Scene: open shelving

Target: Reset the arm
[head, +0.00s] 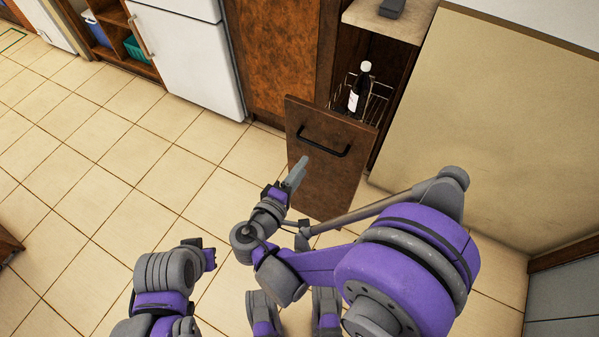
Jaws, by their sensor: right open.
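My right gripper (297,175) is at the centre of the head view, grey-fingered at the end of the purple and grey right arm (405,260). It is open and holds nothing visible. It sits in front of the brown pull-out drawer front (335,178), below and left of its black handle (323,142), apart from the handle. My left arm (165,285) is at the lower left, bent; its fingers are not clearly visible.
The pull-out stands open, with a dark bottle (359,92) in its wire rack (377,103). A white fridge (190,55) and a shelf with bins (115,38) stand at the upper left. A beige wall panel (490,130) is on the right. Tiled floor (100,170) at left is clear.

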